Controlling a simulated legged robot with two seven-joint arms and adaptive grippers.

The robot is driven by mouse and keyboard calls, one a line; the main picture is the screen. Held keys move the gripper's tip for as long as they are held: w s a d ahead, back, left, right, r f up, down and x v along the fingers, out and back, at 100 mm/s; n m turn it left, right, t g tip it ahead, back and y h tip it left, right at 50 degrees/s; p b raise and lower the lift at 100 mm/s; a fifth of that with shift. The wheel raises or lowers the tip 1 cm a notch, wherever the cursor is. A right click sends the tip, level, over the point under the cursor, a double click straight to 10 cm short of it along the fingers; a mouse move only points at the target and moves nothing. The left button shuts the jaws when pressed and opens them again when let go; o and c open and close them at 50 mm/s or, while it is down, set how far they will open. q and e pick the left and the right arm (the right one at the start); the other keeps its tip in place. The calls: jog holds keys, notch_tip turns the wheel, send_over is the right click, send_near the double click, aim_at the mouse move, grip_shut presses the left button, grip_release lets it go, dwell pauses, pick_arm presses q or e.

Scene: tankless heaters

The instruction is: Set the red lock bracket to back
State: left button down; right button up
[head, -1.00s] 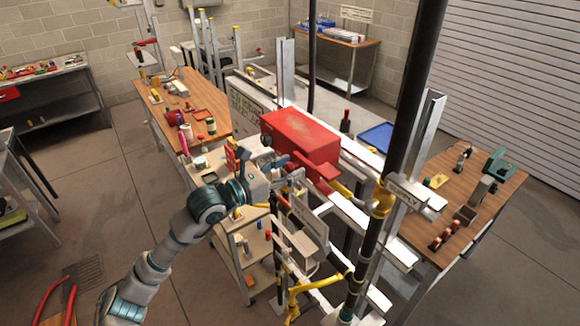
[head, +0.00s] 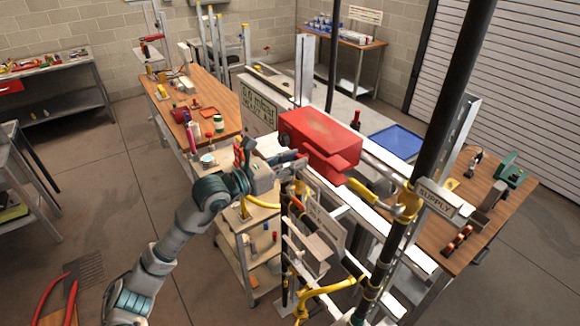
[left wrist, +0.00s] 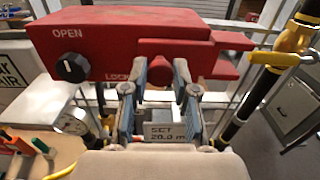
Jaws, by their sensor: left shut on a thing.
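The red lock bracket (head: 318,137) is a long red box with a flat tab at its right end, mounted on the pipe rack. In the left wrist view the bracket (left wrist: 120,45) fills the top, with "OPEN" and a partly hidden "LOCK" on its face, a black knob (left wrist: 72,67) and a round red stub (left wrist: 160,73). My left gripper (head: 300,161) reaches the bracket's near face from the left. In the left wrist view its fingers (left wrist: 160,92) are shut on the stub, one on each side. They hide part of the face. My right gripper is not in view.
A grey tag reading "SET 20.0 m" (left wrist: 168,133) sits just below the fingers. Black pipes (head: 455,100) and yellow pipe fittings (head: 408,203) stand close right of the bracket. A shelf cart (head: 245,240) is below my arm. Wooden benches (head: 178,95) stand around.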

pick_arm(q)
jog(key=shift+w+a, duration=0.1)
jog(key=shift+w, duration=0.05)
jog(key=c, duration=1.3)
grip_release()
jog(key=shift+s+d+r, duration=0.15)
jog(key=shift+s+d, duration=0.05)
jog(key=o, duration=0.4)
jog(key=shift+d, duration=0.35)
jog(key=shift+w+d, duration=0.2)
jog(key=shift+d, duration=0.1)
jog(key=shift+w+d+f, duration=0.15)
jog(key=shift+w+f, duration=0.05)
jog(key=v, duration=1.3)
jog(key=shift+a, duration=0.25)
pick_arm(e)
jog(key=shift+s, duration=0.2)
